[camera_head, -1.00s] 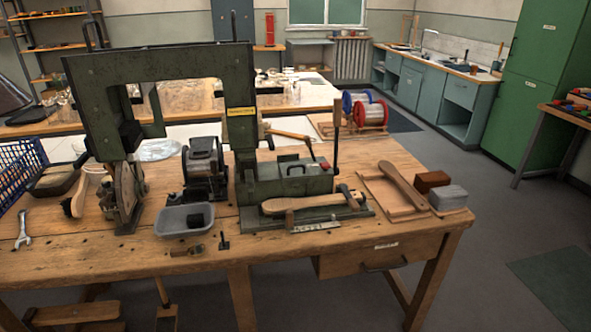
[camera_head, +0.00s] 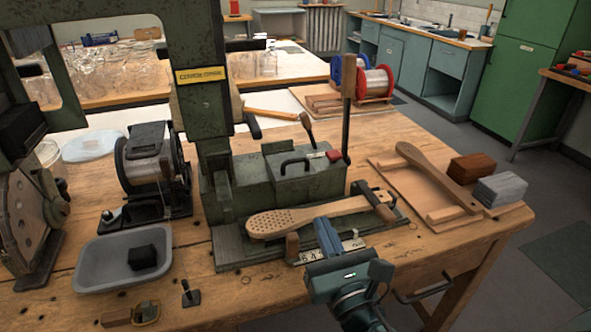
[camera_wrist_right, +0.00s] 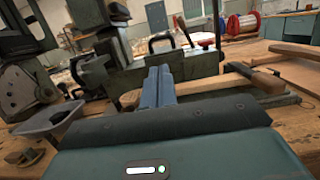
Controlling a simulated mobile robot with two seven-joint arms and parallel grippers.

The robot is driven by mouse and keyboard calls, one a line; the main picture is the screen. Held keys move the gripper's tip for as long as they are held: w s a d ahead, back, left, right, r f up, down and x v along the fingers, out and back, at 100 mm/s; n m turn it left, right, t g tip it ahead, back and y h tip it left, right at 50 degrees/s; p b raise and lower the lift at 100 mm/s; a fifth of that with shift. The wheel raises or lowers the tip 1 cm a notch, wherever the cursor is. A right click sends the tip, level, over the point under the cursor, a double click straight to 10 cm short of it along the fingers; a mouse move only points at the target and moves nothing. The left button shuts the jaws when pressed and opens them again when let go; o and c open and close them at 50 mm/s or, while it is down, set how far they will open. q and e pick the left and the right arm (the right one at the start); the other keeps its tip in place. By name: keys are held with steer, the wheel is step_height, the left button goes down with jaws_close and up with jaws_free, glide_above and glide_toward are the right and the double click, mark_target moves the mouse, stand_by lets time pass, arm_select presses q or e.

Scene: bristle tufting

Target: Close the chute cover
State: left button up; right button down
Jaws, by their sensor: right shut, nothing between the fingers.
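The green tufting machine (camera_head: 207,130) stands on the wooden bench. A green metal block with a black bar handle (camera_head: 300,160) is on its base and looks like the chute cover; I cannot tell whether it is open or shut. The handle also shows in the right wrist view (camera_wrist_right: 161,40). My right gripper (camera_head: 327,238) is shut and empty at the front of the machine base, in front of the drilled wooden brush body (camera_head: 310,214). In the wrist view its blue fingers (camera_wrist_right: 158,85) point toward the block, apart from it. My left gripper is not in view.
An upright wooden-handled lever (camera_head: 348,85) stands right of the block, with a red-tipped piece (camera_head: 333,155) beside it. A grey tray (camera_head: 137,258) is at front left. A board with a brush (camera_head: 437,175) and two blocks lies right. The bench's front right is mostly clear.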

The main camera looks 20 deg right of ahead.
steer(key=p, duration=0.3)
glide_toward(291, 153)
steer(key=s+r, duration=0.1)
steer(key=a+r, duration=0.1)
steer(key=s+r, duration=0.1)
steer(key=r, duration=0.1)
steer(key=shift+s+a, duration=0.25)
steer(key=shift+s, duration=0.1)
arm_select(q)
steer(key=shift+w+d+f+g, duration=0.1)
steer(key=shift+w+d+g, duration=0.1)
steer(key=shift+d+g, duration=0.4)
arm_select(e)
steer(key=shift+w, duration=0.55)
steer(key=w+b, duration=0.1)
steer(key=w, duration=0.6)
steer(key=shift+w+a, duration=0.15)
steer(key=shift+w, duration=0.05)
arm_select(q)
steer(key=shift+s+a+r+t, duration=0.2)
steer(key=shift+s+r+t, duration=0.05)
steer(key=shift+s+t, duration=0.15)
arm_select(e)
steer(key=shift+r, duration=0.35)
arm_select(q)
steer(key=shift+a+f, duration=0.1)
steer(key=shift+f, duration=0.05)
arm_select(e)
steer(key=shift+f, duration=0.1)
